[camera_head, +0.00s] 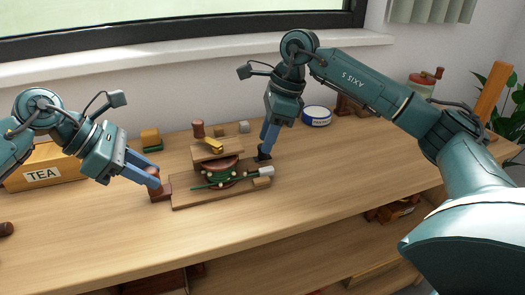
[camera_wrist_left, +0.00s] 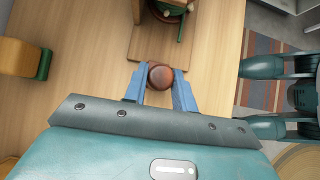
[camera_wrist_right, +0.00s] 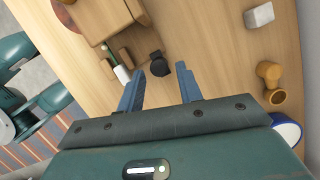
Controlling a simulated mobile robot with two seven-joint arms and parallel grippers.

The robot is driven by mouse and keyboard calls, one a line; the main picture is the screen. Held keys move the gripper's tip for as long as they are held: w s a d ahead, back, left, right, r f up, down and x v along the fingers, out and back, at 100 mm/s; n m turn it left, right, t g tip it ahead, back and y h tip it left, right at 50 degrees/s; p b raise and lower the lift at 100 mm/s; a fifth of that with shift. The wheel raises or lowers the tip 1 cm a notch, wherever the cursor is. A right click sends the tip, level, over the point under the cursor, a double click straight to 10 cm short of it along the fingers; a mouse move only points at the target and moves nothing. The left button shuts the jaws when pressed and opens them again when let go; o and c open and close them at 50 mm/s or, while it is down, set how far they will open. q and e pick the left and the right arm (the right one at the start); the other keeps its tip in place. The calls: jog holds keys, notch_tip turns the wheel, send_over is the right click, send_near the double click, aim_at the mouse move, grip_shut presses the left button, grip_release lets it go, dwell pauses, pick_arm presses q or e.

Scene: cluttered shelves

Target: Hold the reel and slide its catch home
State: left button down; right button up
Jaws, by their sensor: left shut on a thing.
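My left gripper (camera_head: 154,184) is shut on a round brown handle (camera_wrist_left: 159,76) at the base's left end. My right gripper (camera_wrist_right: 160,82) is open and empty, pointing down at the base's right side. A small black knob (camera_wrist_right: 159,64) stands just beyond and between its fingertips. A green rod with a white end (camera_head: 266,171) lies along the base's front. Which part is the catch is not clear.
The tabletop in front of the reel is clear.

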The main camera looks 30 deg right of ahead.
jog(key=shift+x, duration=0.9)
jog(key=shift+c, duration=0.5)
grip_shut()
jog(key=shift+a, duration=0.1)
jog(key=shift+w+a, duration=0.15)
jog(key=shift+a, duration=0.4)
jog(key=shift+w+a, duration=0.1)
jog(key=shift+a, duration=0.4)
jog(key=shift+o, duration=1.6)
grip_release()
jog(key=shift+d, duration=0.1)
